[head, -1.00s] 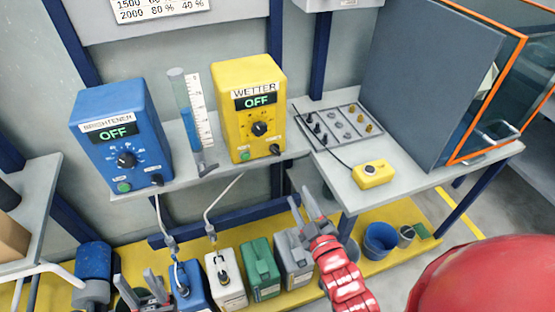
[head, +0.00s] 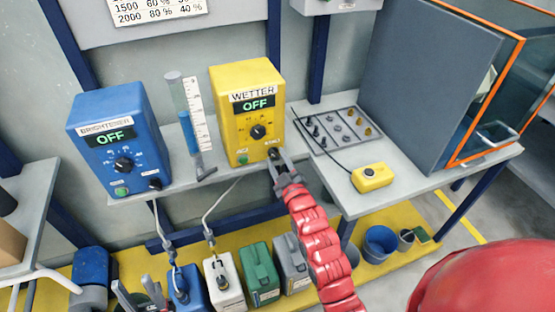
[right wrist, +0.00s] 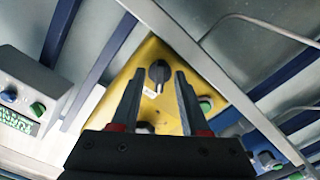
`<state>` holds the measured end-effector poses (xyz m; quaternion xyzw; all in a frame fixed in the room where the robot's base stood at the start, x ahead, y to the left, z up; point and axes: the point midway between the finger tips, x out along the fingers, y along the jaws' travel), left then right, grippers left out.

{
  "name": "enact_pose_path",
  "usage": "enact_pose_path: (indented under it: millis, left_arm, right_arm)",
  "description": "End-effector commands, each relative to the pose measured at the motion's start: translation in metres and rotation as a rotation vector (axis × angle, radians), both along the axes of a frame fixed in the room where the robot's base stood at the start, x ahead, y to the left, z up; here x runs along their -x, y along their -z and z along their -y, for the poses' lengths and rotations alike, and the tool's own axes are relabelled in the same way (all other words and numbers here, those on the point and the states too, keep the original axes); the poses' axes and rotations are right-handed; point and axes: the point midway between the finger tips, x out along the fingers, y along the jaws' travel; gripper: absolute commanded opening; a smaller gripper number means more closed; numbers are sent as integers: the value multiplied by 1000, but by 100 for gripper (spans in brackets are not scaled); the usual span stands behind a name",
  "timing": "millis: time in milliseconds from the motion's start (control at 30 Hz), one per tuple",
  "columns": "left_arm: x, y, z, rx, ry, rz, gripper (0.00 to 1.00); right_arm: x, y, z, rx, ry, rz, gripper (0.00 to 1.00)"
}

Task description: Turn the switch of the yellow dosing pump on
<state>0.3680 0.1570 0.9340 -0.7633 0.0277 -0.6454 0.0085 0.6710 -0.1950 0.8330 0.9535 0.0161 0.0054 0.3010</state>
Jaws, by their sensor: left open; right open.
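The yellow dosing pump (head: 247,95), labelled WETTER, stands on the shelf and its display reads OFF. Its dial (head: 258,131) is on the front, with a green button (head: 243,158) at the lower left and a small black switch (head: 273,152) at the lower right. My right gripper (head: 279,160) is open at this switch; I cannot tell whether it touches. My left gripper (head: 143,292) is open at the bottom edge.
A blue BRIGHTENER pump (head: 112,115), also reading OFF, and a measuring cylinder (head: 190,110) stand left of the yellow pump. A yellow button box (head: 372,176) lies on the table at right. Several canisters (head: 260,270) stand below.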

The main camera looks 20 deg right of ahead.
Motion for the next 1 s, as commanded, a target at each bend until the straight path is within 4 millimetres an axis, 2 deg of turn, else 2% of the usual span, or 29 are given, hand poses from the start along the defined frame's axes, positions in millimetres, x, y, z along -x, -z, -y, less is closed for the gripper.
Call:
enact_pose_path:
  millis: [233,400,500,1000]
  left_arm:
    - [0,0,0,0,0,0,45]
    - [0,0,0,0,0,0,45]
    - [0,0,0,0,0,0,45]
    - [0,2,0,0,0,0,45]
  right_arm:
    - [0,0,0,0,0,0,45]
    - [0,0,0,0,0,0,14]
    - [0,0,0,0,1,-1,0]
    - [0,1,0,-36,1,-2,0]
